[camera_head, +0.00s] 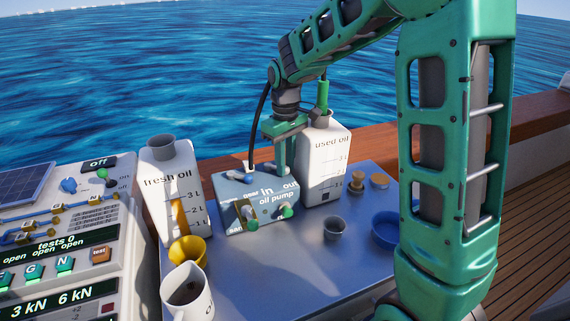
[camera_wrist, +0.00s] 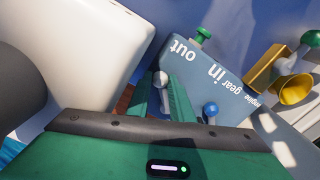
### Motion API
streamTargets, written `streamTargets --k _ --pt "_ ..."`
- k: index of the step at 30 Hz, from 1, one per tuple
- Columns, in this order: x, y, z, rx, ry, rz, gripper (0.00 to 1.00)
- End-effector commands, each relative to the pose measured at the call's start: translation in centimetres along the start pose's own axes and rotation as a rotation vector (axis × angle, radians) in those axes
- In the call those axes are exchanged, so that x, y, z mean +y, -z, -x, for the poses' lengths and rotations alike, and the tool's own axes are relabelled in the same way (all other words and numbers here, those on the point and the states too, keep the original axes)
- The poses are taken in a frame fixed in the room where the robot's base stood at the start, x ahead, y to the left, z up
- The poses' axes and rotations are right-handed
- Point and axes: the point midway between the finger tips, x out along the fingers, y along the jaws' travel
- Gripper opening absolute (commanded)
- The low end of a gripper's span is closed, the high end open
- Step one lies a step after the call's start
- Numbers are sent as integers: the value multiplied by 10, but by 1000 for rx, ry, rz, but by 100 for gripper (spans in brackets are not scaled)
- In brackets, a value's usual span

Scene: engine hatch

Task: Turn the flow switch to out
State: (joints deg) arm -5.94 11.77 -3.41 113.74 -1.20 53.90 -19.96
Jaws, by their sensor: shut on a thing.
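The oil pump (camera_head: 262,190) is a blue-grey box on the metal table. Its top edge bears the words "in" and "out", which also show upside down on the pump in the wrist view (camera_wrist: 232,60). The flow switch (camera_wrist: 162,82) looks like a light grey lever with a round tip, on the side of the word "out". My gripper (camera_head: 285,165) reaches down behind the pump's top. In the wrist view its green fingers (camera_wrist: 164,100) are shut on the flow switch, one on each side. The lever's base is hidden by the fingers, and its exact angle is hard to tell.
The white used oil canister (camera_head: 332,165) stands close to the right of my gripper. The fresh oil canister (camera_head: 165,195) stands left of the pump. A blue knob (camera_wrist: 211,109) sits beside the fingers. A yellow funnel (camera_head: 188,252), mug (camera_head: 188,293) and grey cup (camera_head: 334,228) stand in front.

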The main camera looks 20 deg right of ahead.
Motion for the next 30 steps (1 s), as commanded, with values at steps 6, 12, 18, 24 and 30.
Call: streamTargets --k 6,12,18,24,30 --pt "3 2 2 9 -5 -5 22" --pt "2 1 1 6 -4 -6 39" --pt "2 0 1 2 -3 -7 39" --pt "2 0 12 3 -3 -7 39" --pt "3 1 40 7 -4 -7 39"
